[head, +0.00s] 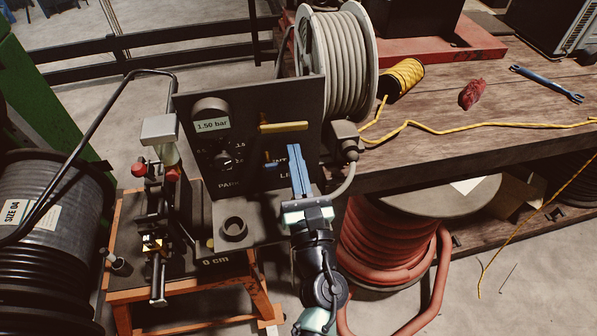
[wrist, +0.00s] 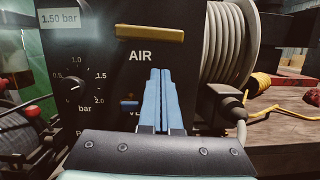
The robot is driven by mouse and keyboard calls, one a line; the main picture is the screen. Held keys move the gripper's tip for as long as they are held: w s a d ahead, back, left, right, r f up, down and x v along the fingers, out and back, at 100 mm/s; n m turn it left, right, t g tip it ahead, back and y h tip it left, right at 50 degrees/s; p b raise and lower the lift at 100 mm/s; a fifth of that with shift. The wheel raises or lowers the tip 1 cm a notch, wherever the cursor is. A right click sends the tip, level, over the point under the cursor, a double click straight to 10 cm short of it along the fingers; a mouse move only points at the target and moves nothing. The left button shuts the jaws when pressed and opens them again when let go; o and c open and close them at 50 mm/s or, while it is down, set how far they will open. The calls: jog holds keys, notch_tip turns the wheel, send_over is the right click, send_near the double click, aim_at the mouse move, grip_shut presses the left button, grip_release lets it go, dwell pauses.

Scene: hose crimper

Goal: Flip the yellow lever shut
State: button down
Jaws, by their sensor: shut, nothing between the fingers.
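The yellow lever (head: 284,127) lies horizontal near the top right of the dark control panel (head: 195,112). It also shows in the wrist view (wrist: 150,33), level above the word AIR. My gripper (head: 295,150) is in front of the panel, below the lever and apart from it in the picture. Its blue fingers (wrist: 160,75) are together with nothing between them and point at the panel. A small blue lever (wrist: 130,102) sits lower on the panel, just left of the fingers. The fingers hide part of the lower lettering.
The panel has a dial (wrist: 75,85) and a display (wrist: 60,18) reading 1.50 bar. A grey hose reel (head: 345,65) and a grey connector (head: 345,137) stand right of it. A wooden bench (head: 450,120) holds a yellow cord spool (head: 404,76). A crimping stand is left.

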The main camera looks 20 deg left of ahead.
aim_at(294, 130)
notch_tip(294, 130, up, 2)
jog(key=shift+d+r+p, duration=0.1)
jog(key=shift+r+p, duration=0.15)
jog(key=shift+p, duration=0.35)
jog(key=shift+w+d+r+n, duration=0.1)
jog(key=shift+r+n, duration=0.6)
jog(key=shift+y, duration=0.3)
